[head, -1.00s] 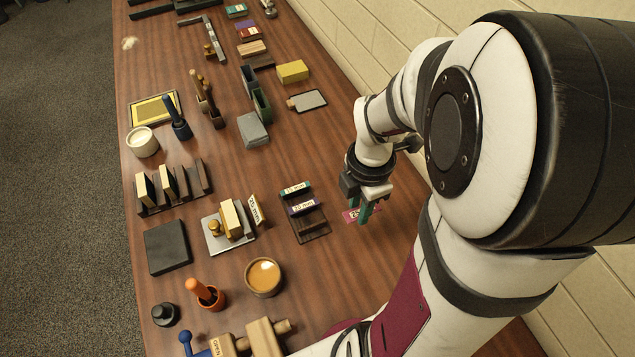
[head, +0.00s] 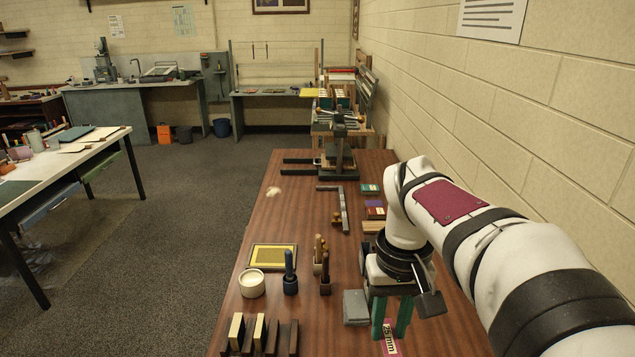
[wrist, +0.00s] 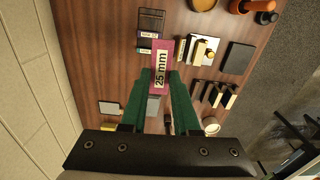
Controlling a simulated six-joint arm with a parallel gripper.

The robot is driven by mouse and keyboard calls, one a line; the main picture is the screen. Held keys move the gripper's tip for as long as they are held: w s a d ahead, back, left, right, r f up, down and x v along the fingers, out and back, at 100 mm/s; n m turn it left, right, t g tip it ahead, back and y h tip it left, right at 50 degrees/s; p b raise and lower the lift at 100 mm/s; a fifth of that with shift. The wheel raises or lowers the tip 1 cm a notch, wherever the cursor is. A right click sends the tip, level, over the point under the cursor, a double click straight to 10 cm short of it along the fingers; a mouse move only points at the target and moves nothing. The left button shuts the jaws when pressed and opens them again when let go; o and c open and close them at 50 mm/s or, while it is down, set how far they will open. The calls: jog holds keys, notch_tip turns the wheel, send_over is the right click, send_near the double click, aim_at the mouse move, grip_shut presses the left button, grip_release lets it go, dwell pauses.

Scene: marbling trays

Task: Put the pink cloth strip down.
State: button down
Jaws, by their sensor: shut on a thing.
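The pink strip (head: 391,346) carries a white label reading "25 mm". My gripper (head: 391,328) has green fingers and is shut on the strip, which hangs below the fingertips in the head view. In the wrist view the strip (wrist: 161,52) is pinched between the fingertips (wrist: 161,78) and points away from the palm. It looks large against the things on the table and appears held above the wood. Its lower end is cut off by the bottom edge of the head view.
The brown wooden table (head: 300,215) runs along a block wall (head: 560,130) at the right. A dark holder (wrist: 151,20) with teal and purple labelled pieces lies beyond the strip. A grey block (head: 356,307), blue-handled tool (head: 290,277) and white cup (head: 251,283) stand left of my gripper.

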jog(key=w+a+f+n, duration=0.1)
jog(key=a+f+n, duration=0.5)
jog(key=a, duration=0.3)
jog(key=w+a+f+n, duration=0.1)
jog(key=a+f+n, duration=0.4)
jog(key=a+f, duration=0.3)
jog(key=w+a+f+n, duration=0.1)
jog(key=a+f+n, duration=0.5)
jog(key=a, duration=0.6)
jog(key=shift+w+f+n, duration=0.3)
jog(key=shift+f, duration=0.4)
jog(key=shift+a+f, duration=0.1)
jog(key=shift+f, duration=1.85)
jog(key=shift+f, duration=0.3)
